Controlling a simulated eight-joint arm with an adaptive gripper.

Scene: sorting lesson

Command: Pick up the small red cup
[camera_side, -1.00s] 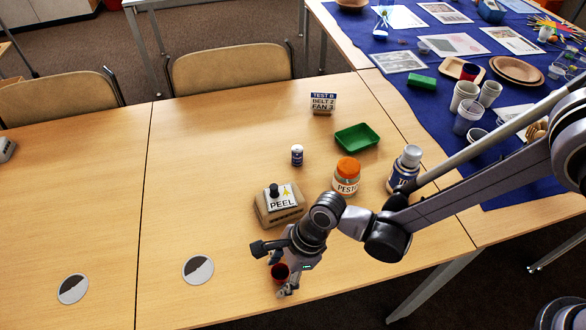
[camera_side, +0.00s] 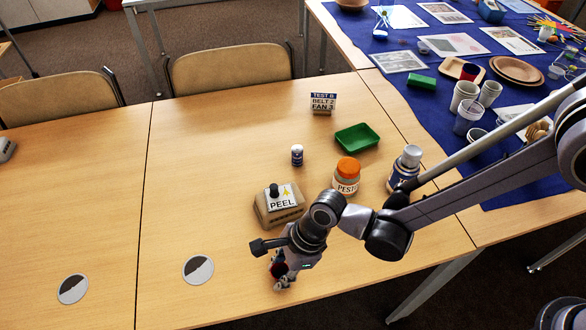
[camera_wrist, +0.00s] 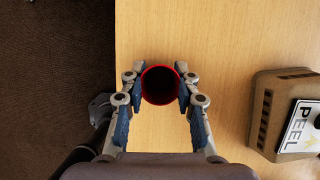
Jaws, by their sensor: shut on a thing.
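The small red cup (camera_wrist: 145,91) is between the two fingers of my gripper (camera_wrist: 161,88) in the wrist view, its open mouth facing the camera and its inside dark. The blue finger pads touch it on both sides, and my gripper is shut on it. In the side view my gripper (camera_side: 282,275) is at the front edge of the table, and the cup (camera_side: 279,269) shows only in part between the fingers. I cannot tell whether its base touches the table.
An orange-lidded jar (camera_side: 346,177), a white-capped bottle (camera_side: 405,168), a small can (camera_side: 297,155) and a green tray (camera_side: 357,138) stand farther back. The table's left is mostly clear.

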